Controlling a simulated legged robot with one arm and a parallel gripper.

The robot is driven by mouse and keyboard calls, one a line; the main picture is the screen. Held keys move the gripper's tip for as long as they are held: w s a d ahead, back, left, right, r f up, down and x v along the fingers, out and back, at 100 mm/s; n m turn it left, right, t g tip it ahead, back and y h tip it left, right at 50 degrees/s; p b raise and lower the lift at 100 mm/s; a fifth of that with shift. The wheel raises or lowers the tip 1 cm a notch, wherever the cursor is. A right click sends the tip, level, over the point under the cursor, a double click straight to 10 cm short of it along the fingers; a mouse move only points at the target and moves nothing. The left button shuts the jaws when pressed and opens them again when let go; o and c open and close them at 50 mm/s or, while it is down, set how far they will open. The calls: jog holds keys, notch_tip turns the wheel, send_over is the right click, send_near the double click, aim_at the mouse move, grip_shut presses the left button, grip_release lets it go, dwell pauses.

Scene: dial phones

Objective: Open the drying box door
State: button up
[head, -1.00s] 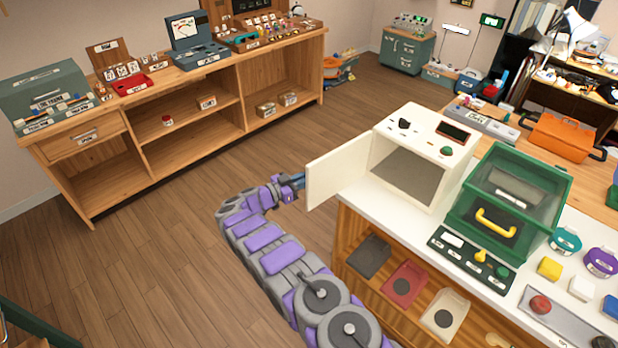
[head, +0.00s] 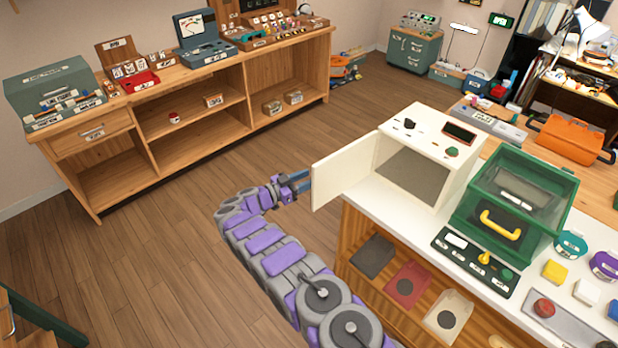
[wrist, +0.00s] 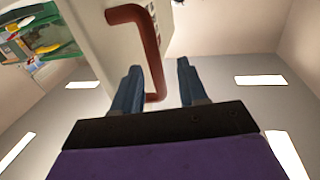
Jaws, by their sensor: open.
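The drying box (head: 430,160) is a white box on the white counter in the head view. Its front is uncovered and shows a grey interior. Its white door (head: 342,170) stands swung out to the left. My gripper (head: 302,183) is at the door's outer left edge, with its blue fingers apart. In the wrist view, the door (wrist: 88,28) carries a red-brown bar handle (wrist: 150,50). My open gripper (wrist: 157,82) has the handle's lower part showing between its fingers. I cannot tell whether they touch it.
A green clear-sided case (head: 515,200) with a yellow handle stands right of the box. A black control panel (head: 470,262) lies before it. Shelves under the counter hold flat trays (head: 407,285). A wooden shelf unit (head: 190,130) stands at back left. The floor (head: 150,240) between is clear.

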jog(key=v, duration=1.5)
jog(key=shift+a+b, duration=0.25)
jog(key=shift+b, duration=0.1)
jog(key=shift+f, duration=0.1)
